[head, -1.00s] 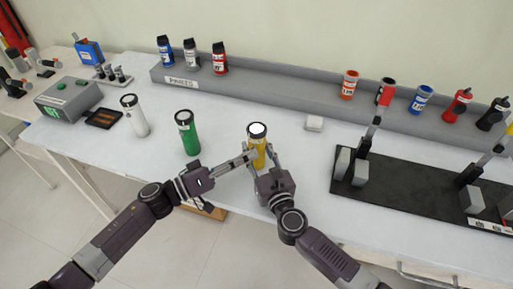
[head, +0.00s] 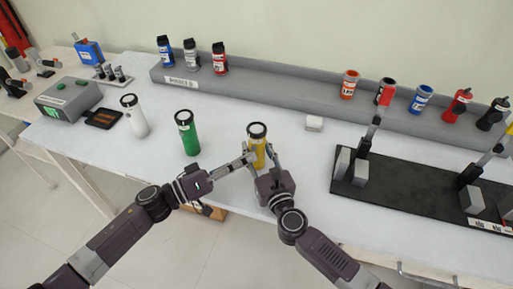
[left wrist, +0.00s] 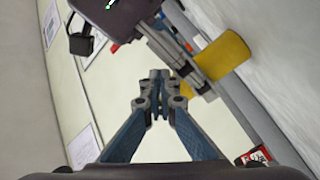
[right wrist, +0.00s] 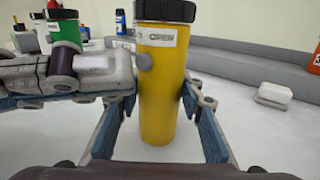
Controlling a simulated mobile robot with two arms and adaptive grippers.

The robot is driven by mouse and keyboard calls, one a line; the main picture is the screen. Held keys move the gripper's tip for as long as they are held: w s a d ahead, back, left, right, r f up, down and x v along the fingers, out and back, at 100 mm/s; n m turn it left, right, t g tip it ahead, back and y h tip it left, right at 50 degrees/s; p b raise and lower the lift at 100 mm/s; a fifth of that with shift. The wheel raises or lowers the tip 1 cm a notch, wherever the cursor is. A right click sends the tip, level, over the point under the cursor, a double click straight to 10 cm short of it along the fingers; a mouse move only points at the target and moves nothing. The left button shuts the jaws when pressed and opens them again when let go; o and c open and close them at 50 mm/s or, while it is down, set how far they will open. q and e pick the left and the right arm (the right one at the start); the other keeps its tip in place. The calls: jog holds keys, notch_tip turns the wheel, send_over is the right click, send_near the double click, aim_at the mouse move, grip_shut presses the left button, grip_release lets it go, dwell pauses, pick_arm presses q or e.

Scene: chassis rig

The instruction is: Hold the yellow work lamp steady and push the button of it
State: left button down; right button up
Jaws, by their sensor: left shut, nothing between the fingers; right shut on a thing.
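The yellow work lamp (head: 257,145) stands upright at the front of the bench, its lens dark with a black rim. My right gripper (head: 261,160) is shut around its body; in the right wrist view the yellow lamp (right wrist: 158,105) stands between the two fingers. A round grey button (right wrist: 143,62) sticks out of its left side below the label. My left gripper (head: 248,158) is shut and empty, its tips close to that side; I cannot tell whether they touch the button. The left wrist view shows the closed fingertips (left wrist: 154,88) with the yellow lamp (left wrist: 228,58) beyond.
A green lamp (head: 187,133) and a white lamp (head: 134,115) stand to the left. A small white block (head: 314,123) lies behind right. A black fixture board (head: 412,197) is on the right. A grey shelf (head: 290,90) with several coloured lamps runs along the back.

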pick_arm(q)
jog(key=s+a, duration=0.1)
jog(key=s, duration=0.4)
jog(key=shift+s+a, duration=0.3)
jog(key=shift+s, duration=0.1)
pick_arm(e)
jog(key=o, duration=1.5)
jog(key=shift+c, duration=0.2)
